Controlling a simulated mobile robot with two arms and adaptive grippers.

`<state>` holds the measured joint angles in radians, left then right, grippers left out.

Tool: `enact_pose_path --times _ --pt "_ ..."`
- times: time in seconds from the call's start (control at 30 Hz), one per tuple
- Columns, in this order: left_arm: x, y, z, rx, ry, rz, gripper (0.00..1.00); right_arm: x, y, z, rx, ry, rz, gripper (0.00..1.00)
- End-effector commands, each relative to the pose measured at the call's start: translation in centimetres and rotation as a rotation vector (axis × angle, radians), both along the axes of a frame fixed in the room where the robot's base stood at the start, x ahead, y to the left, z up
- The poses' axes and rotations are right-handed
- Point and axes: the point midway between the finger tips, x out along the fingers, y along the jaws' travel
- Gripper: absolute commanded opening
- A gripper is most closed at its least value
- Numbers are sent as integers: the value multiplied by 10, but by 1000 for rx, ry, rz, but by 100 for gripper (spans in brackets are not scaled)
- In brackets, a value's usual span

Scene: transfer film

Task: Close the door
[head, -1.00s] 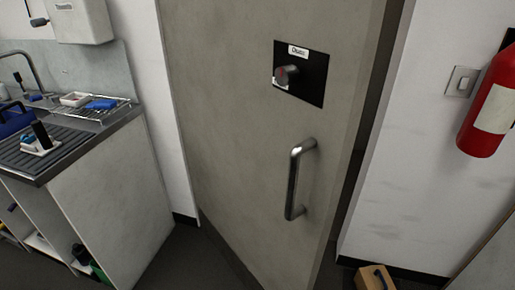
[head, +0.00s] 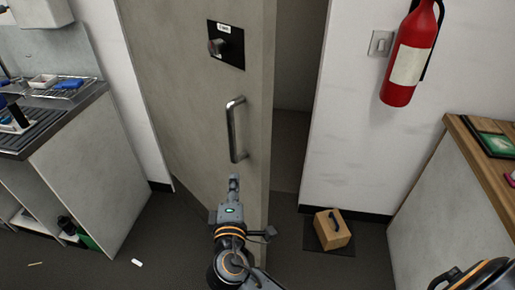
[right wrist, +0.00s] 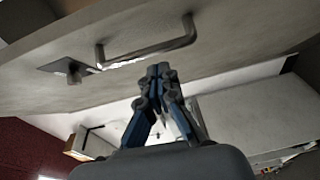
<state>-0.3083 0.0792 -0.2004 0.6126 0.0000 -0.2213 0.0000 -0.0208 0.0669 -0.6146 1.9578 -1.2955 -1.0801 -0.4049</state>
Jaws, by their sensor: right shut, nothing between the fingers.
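The grey-beige door (head: 185,115) stands ajar, with a dark opening (head: 295,105) between its right edge and the wall. A metal bar handle (head: 233,130) is upright on its face, below a black plate with a knob (head: 225,45). My right gripper (head: 234,180) is shut and empty, just below the handle's lower end in the head view. In the right wrist view, the shut fingertips (right wrist: 160,70) point toward the door (right wrist: 235,60), close to the handle (right wrist: 148,52); I cannot tell whether they touch the door. My left gripper is not in view.
A sink counter (head: 85,150) stands at left. A wooden box (head: 332,229) lies on a dark mat on the floor, right of the doorway. A red extinguisher (head: 411,55) hangs on the right wall above a wooden-topped cabinet (head: 460,165).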

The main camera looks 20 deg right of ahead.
Motion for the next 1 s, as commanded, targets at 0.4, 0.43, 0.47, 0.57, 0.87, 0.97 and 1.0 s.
enact_pose_path --times 0.4,0.43,0.47,0.57,0.87,0.97,1.0 --pt "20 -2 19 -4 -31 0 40 39 -22 25 -16 -40 -20 0" --pt "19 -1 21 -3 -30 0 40 45 -25 25 -15 -39 -20 0" --pt "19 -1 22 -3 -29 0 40 52 -27 25 -15 -39 -19 0" --pt "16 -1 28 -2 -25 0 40 72 -36 25 -15 -38 -19 0" --pt "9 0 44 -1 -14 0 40 98 -71 23 -14 -36 -18 0" --pt "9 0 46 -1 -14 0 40 101 -78 21 -11 -35 -17 0" --pt "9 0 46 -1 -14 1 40 101 -79 21 -11 -35 -17 0"
